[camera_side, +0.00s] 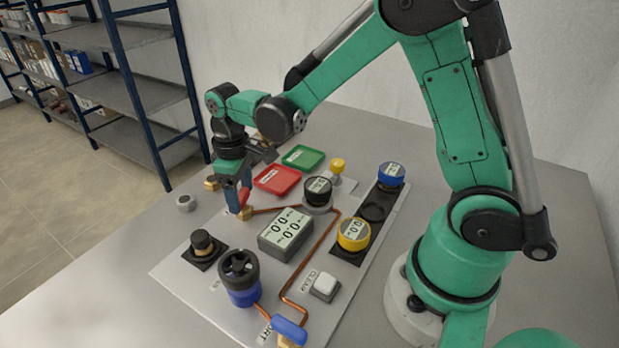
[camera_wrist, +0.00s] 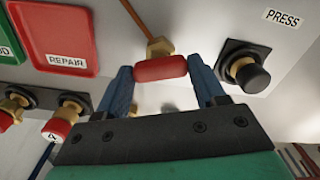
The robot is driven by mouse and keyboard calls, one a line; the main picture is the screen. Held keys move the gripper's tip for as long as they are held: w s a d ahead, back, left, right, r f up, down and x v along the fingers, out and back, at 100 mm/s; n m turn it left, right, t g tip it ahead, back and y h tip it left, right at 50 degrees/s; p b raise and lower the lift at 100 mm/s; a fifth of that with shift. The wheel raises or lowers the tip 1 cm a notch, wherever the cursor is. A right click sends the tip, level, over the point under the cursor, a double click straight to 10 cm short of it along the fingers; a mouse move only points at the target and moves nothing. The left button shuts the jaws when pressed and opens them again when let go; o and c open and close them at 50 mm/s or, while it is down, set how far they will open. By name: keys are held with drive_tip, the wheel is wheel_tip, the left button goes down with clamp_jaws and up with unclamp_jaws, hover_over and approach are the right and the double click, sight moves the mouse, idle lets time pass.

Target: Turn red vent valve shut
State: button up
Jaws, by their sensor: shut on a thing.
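The red vent valve's handle (camera_wrist: 160,68) is a short rounded red bar on a brass fitting (camera_wrist: 158,47) at the end of a copper pipe. In the wrist view it lies crosswise between the two blue fingers of my gripper (camera_wrist: 164,74), which are shut on its ends. In the side view my gripper (camera_side: 238,198) reaches down at the far left part of the panel. A little of the red handle (camera_side: 244,197) shows there, above the brass fitting (camera_side: 247,213); the fingers hide the rest.
A black push button (camera_side: 202,242) stands near my gripper; the wrist view shows it labelled PRESS (camera_wrist: 252,75). The red REPAIR tray (camera_side: 277,180) and green tray (camera_side: 303,158) lie behind. A grey display box (camera_side: 286,233), blue handwheel unit (camera_side: 240,278) and blue-handled valve (camera_side: 289,330) share the panel.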

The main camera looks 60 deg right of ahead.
drive_tip(key=shift+m, duration=1.9)
drive_tip(key=o, duration=1.3)
drive_tip(key=shift+r, duration=2.85)
drive_tip(key=s+r+t, duration=0.2)
drive_tip(key=s+r, duration=0.1)
drive_tip(key=t, duration=0.5)
approach(241, 194)
drive_tip(key=s, duration=0.1)
drive_tip(key=s+r, duration=0.2)
drive_tip(key=shift+d+r, duration=0.2)
drive_tip(key=shift+d, duration=0.05)
